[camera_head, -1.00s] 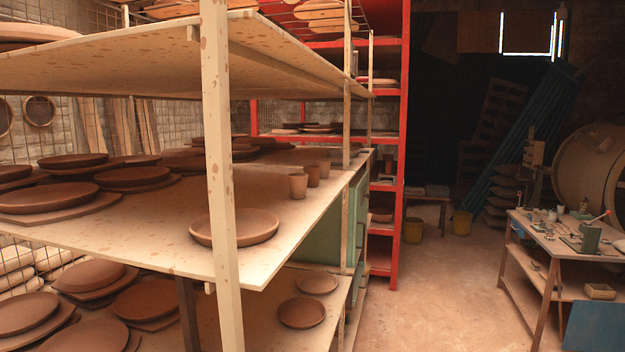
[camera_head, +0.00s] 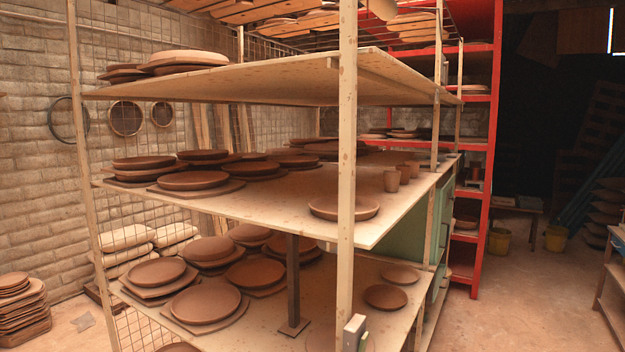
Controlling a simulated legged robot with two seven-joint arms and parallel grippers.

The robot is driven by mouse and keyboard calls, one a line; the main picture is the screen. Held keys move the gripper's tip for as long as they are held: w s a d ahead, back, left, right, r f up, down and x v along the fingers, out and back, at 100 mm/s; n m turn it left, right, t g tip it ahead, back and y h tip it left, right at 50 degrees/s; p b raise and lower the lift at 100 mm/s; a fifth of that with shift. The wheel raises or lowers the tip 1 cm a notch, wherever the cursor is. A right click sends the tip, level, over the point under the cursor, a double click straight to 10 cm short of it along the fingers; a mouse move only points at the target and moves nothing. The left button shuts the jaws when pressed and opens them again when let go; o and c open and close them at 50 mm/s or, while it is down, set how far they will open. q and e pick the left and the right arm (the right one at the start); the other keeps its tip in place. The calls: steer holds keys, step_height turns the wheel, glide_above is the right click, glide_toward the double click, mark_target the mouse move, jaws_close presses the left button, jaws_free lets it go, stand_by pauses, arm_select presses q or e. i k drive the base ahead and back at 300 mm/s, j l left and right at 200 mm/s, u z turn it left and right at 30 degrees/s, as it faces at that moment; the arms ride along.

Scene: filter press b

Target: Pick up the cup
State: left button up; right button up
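I cannot tell which cup is the one in the task. Neither of my grippers is in view.
Stacked clay plates (camera_head: 193,181) fill the left of the middle shelf (camera_head: 270,208). Open floor (camera_head: 520,300) lies to the right.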

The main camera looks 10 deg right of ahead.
mark_target(405, 170)
steer(key=i+l+u, duration=0.1)
steer(key=u, duration=0.35)
steer(key=l+u, duration=0.6)
steer(key=u, duration=0.25)
steer(key=l+u, duration=0.25)
steer(key=u, duration=0.2)
steer(key=l+u, duration=0.25)
steer(key=u, duration=0.2)
